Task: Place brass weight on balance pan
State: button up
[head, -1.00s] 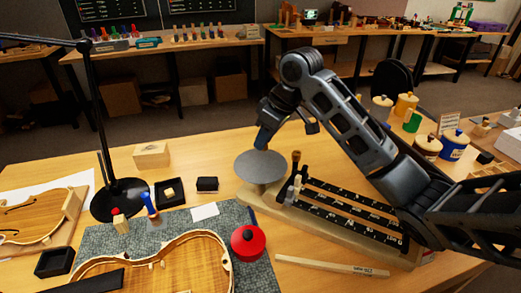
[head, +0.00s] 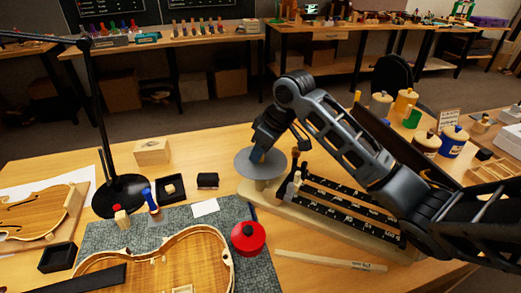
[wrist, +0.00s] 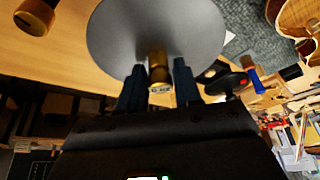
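The balance pan (head: 245,166) is a round grey disc on a wooden-based balance with a black marked scale. In the wrist view the pan (wrist: 120,30) fills the top middle. The brass weight (wrist: 158,68) is a small upright cylinder at the pan, between my two fingers, with a pale label at one end. My gripper (wrist: 158,74) has its fingers on either side of the weight, and a gap shows on both sides. In the head view my gripper (head: 258,155) is low over the pan and hides the weight.
The balance's black scale (head: 350,208) and small upright pieces stand right of the pan. A red round pot (head: 248,238) and a violin body (head: 165,262) lie on the grey mat. A black lamp (head: 120,190) stands at left. Small black boxes (head: 207,181) sit left of the pan.

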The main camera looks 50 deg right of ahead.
jog(key=shift+o, duration=1.3)
jog(key=shift+r, duration=0.15)
jog(key=b+v, duration=0.1)
jog(key=v, duration=1.1)
jog(key=shift+a, duration=0.1)
